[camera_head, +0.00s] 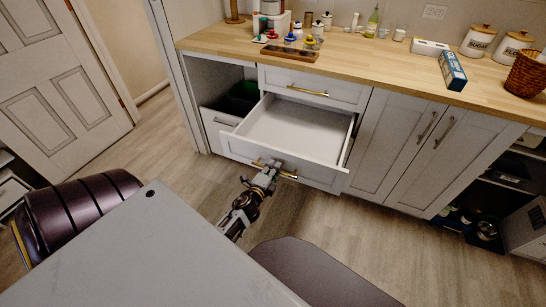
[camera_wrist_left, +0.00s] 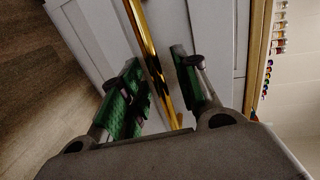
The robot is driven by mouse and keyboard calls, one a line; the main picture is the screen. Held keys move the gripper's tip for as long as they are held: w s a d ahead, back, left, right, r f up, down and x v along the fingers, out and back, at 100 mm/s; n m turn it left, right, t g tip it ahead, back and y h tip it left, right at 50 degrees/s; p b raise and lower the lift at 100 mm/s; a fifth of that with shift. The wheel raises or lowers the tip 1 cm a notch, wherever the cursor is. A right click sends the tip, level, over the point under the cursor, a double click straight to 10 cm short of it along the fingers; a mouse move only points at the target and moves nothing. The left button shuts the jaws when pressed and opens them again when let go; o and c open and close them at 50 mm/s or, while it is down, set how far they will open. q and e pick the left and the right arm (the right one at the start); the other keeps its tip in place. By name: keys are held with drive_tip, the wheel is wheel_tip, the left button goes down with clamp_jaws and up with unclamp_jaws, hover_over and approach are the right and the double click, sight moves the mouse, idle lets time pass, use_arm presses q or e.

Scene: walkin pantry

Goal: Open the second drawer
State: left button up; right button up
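The second drawer (camera_head: 236,149) is pulled well out under the shut top drawer (camera_head: 340,93). Its white inside looks empty. Its gold bar handle (camera_head: 289,176) runs across the front, and it also shows in the left wrist view (camera_wrist_left: 146,38). My left gripper (camera_head: 267,171) is at this handle, in front of the drawer. In the left wrist view its two green-padded fingers (camera_wrist_left: 158,88) stand apart on either side of the gold bar, with visible gaps. My right gripper is not in view.
A wooden counter (camera_head: 400,65) holds jars, bottles and a blue box (camera_head: 452,71). Shut double doors (camera_head: 398,150) are to the right of the drawer. An open bay with a dark green bin (camera_head: 243,94) is to the left. Wood floor (camera_head: 180,175) is clear at the left.

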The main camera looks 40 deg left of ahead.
use_arm(q)
drive_tip(key=shift+s, duration=0.2)
drive_tip(key=v, duration=0.7)
idle(0.4)
drive_tip(key=shift+d+r, duration=0.1)
idle(0.5)
